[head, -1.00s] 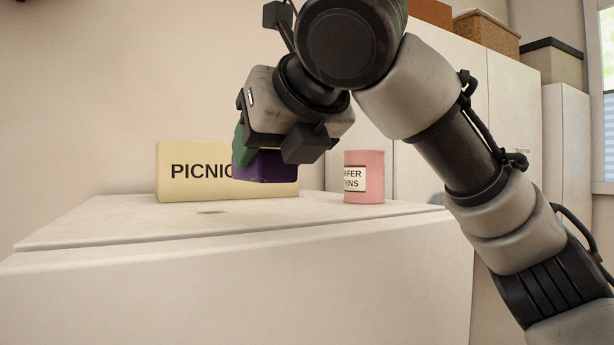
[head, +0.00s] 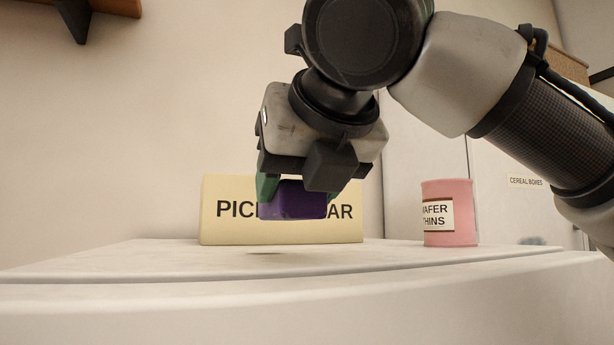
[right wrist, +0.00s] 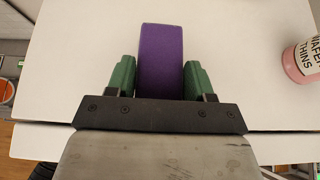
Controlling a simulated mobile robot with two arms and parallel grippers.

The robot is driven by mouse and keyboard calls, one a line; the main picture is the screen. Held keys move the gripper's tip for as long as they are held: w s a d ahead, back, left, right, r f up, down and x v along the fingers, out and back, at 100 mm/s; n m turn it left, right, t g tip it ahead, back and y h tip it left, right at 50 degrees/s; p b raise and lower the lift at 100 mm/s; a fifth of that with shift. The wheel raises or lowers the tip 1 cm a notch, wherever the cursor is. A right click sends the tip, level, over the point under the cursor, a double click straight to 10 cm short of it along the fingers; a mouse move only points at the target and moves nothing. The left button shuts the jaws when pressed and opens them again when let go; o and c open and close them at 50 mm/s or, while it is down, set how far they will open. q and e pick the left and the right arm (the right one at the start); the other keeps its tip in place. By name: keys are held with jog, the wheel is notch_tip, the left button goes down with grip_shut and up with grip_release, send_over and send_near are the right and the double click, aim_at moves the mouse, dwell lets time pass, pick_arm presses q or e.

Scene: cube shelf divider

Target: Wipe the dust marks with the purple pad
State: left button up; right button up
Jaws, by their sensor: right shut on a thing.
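The purple pad (head: 300,204) is held by my right gripper (head: 296,188) in the head view, in the air above the white top surface (head: 160,257). In the right wrist view the pad (right wrist: 161,50) sits between the two green fingers of the right gripper (right wrist: 160,78), which are shut on it. A faint brownish smudge (head: 273,253) lies on the surface just below and slightly left of the pad; I cannot tell if it is a dust mark or shadow. No other mark is clear. My left gripper is not in view.
A cream box with partly hidden lettering (head: 222,232) stands behind the pad. A pink tin labelled wafer thins (head: 465,215) stands to the right; it also shows at the right of the right wrist view (right wrist: 300,62). The surface left of the box is clear.

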jog(key=shift+w+a+f+b, duration=0.2)
jog(key=shift+w+f+b, duration=0.15)
jog(key=shift+w+f, duration=0.25)
jog(key=shift+w+a+p, duration=0.25)
jog(key=shift+w+p, duration=0.55)
jog(key=shift+p, duration=0.05)
jog(key=shift+w+a+f+p, duration=0.1)
jog(key=shift+w+f+p, duration=0.05)
jog(key=shift+w+p, duration=0.15)
jog(key=shift+w+a+f+p, duration=0.1)
jog(key=shift+w+p, duration=0.05)
jog(key=shift+w, duration=0.2)
jog(key=shift+p+x, duration=0.35)
jog(key=shift+x, duration=0.6)
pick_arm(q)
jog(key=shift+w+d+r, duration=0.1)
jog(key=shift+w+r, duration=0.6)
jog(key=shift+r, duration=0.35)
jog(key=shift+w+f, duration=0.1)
pick_arm(e)
jog(key=shift+f, duration=0.45)
